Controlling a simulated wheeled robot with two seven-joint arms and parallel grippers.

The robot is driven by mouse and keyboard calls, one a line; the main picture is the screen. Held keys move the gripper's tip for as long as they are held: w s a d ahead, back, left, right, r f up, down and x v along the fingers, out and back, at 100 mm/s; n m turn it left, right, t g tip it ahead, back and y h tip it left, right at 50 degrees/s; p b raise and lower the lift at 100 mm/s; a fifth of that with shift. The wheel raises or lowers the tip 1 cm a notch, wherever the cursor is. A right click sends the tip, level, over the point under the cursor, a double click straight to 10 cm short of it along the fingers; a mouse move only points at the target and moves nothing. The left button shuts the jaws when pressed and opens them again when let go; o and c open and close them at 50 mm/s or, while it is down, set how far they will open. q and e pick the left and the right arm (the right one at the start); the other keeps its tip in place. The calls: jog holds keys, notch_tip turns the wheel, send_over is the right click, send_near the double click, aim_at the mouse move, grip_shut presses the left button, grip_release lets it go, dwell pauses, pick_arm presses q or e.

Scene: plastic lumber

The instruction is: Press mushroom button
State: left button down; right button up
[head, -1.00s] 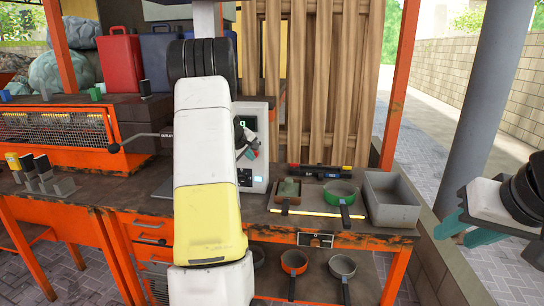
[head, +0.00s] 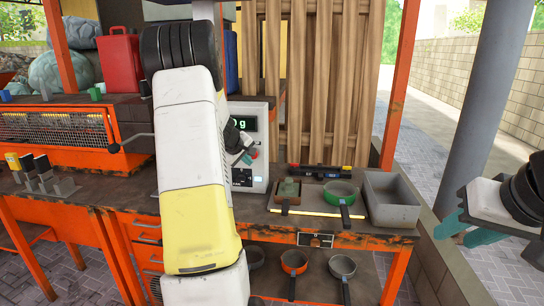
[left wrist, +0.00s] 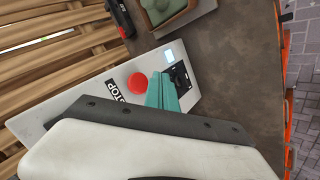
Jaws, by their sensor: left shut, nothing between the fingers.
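The red mushroom button (left wrist: 137,83) sits on a pale machine panel (left wrist: 60,115) beside a black STOP label in the left wrist view. The panel belongs to a white machine with a green-lit display (head: 244,123) on the workbench in the head view. My left gripper (left wrist: 160,90) is shut and empty, its teal fingers just right of the button in the wrist view. I cannot tell if they touch the panel. In the head view the left gripper (head: 247,158) is small and partly hidden by my forearm. My right gripper (head: 468,230) is open and empty, away at the right.
A lever (head: 130,141) sticks out at the left. A slatted wood panel stands behind.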

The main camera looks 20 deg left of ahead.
pick_arm(q)
jog(key=shift+s+d, duration=0.15)
jog(key=shift+s, duration=0.45)
jog(key=shift+s+d, duration=0.15)
jog(key=shift+s, duration=0.4)
jog(key=s+d+r+m+h, duration=0.1)
jog(key=s+d+r+m, duration=0.3)
jog(key=d, duration=0.3)
jog(key=s+d+r+m+h, duration=0.1)
jog(key=s+d+r+h, duration=0.1)
jog(key=s+d+r, duration=0.45)
jog(key=s+d+r+m+h, duration=0.1)
jog(key=s+d+r+m, duration=0.25)
jog(key=d, duration=0.55)
jog(key=s+d+f+m+g, duration=0.1)
jog(key=s+d+m, duration=0.1)
jog(key=s, duration=0.7)
jog(key=s+d+f+m+g+y, duration=0.1)
jog(key=s+d+m, duration=0.1)
jog(key=s, duration=0.8)
jog(key=shift+s+d+f+m+g, duration=0.15)
jog(key=shift+s+d+m+g, duration=0.05)
jog(key=shift+d+m+g, duration=0.2)
